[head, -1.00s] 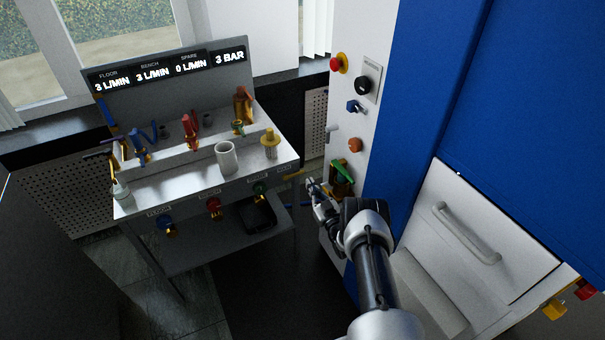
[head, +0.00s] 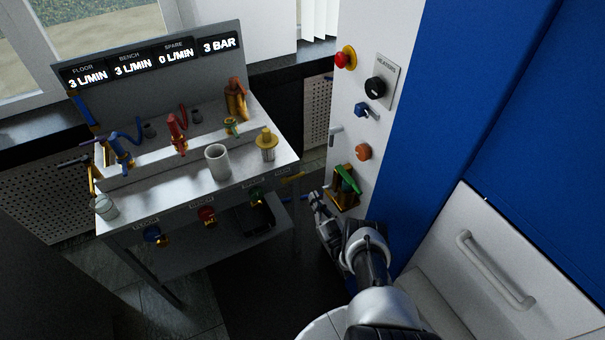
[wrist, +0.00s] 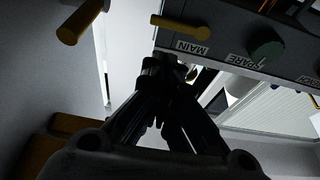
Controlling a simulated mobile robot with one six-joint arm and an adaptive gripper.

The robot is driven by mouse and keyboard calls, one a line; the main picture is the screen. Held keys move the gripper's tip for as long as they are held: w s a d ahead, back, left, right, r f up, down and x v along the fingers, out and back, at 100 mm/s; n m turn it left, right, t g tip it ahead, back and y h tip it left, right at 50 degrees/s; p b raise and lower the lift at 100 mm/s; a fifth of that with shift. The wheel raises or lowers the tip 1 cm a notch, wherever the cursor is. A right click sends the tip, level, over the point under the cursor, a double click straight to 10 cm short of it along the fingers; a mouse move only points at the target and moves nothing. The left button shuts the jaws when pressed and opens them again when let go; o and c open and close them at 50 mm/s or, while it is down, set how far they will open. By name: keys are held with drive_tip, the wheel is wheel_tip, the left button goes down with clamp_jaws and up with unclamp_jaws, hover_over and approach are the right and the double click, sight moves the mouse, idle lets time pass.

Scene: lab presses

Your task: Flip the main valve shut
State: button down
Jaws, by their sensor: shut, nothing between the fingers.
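The main valve's yellow lever (head: 292,176) sticks out at the right end of the bench front. In the wrist view a yellow lever (wrist: 180,28) lies beside the MAIN label (wrist: 192,48), roughly along the bench edge. My gripper (head: 317,200) is shut and empty, low between the bench and the white panel. In the wrist view its fingertips (wrist: 165,62) are just below the label in the picture, apparently apart from the lever. The display (head: 220,44) reads 3 BAR, with floor 3, bench 3 and spare 0 L/MIN.
The green spare knob (wrist: 267,52) sits beside the main valve. Another yellow handle (wrist: 80,20) shows at upper left. The white panel (head: 365,20) with a green lever (head: 347,180) is close beside my gripper. A mug (head: 217,162) stands on the bench.

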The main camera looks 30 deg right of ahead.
sight(293, 177)
drive_tip(key=x, duration=1)
drive_tip(key=shift+b, duration=0.3)
drive_tip(key=shift+m, duration=0.3)
drive_tip(key=shift+f+m+h+p, duration=0.1)
drive_tip(key=shift+m+h+p, duration=0.2)
drive_tip(key=shift+m+h, duration=0.1)
drive_tip(key=shift+w+f, duration=0.1)
drive_tip(key=shift+m, duration=0.6)
